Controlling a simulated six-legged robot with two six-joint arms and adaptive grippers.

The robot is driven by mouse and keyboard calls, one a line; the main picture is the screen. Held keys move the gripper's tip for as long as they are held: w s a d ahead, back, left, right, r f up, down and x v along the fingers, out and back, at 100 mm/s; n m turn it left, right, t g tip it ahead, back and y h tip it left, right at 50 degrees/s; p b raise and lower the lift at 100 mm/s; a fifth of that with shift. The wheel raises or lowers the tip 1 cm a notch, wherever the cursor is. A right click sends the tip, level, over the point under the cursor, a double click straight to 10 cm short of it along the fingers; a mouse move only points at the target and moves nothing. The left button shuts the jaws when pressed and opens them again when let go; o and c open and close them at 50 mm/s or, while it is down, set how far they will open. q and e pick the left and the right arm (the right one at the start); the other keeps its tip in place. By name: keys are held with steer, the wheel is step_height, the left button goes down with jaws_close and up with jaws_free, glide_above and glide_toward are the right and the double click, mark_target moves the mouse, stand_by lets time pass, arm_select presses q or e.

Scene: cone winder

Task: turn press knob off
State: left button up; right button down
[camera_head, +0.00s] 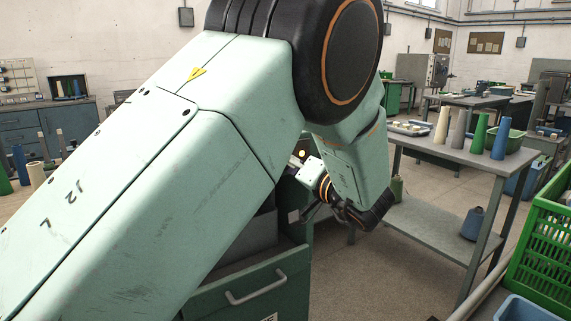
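My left arm comes in from the left and fills the middle of the view. Its wrist bends back beside a dark green machine cabinet (262,296), and my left gripper (312,212) shows only as small dark parts there. Whether its fingers are open or shut is unclear. A small glowing yellow round spot (301,153) shows on a dark panel just above the wrist. I cannot tell whether it is the press knob or a lamp. The rest of the panel is hidden behind my arm. My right gripper is not in view.
A grey table (455,152) at right carries several yarn cones and a green bin (503,140). A green crate (541,250) is at the right edge. Floor between cabinet and table is open.

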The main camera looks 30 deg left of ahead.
arm_select(q)
steer(key=shift+s+d+r, duration=0.1)
steer(key=shift+d+r, duration=0.2)
steer(key=shift+d, duration=0.1)
steer(key=shift+s+d+r, duration=0.15)
steer(key=shift+s, duration=0.05)
steer(key=shift+c, duration=1.5)
steer(key=shift+w+a+f, duration=0.25)
steer(key=shift+a+f, duration=0.1)
steer(key=shift+a, duration=0.05)
steer(key=c, duration=0.3)
steer(key=shift+d+r, duration=0.1)
steer(key=c, duration=0.5)
steer(key=shift+c, duration=0.2)
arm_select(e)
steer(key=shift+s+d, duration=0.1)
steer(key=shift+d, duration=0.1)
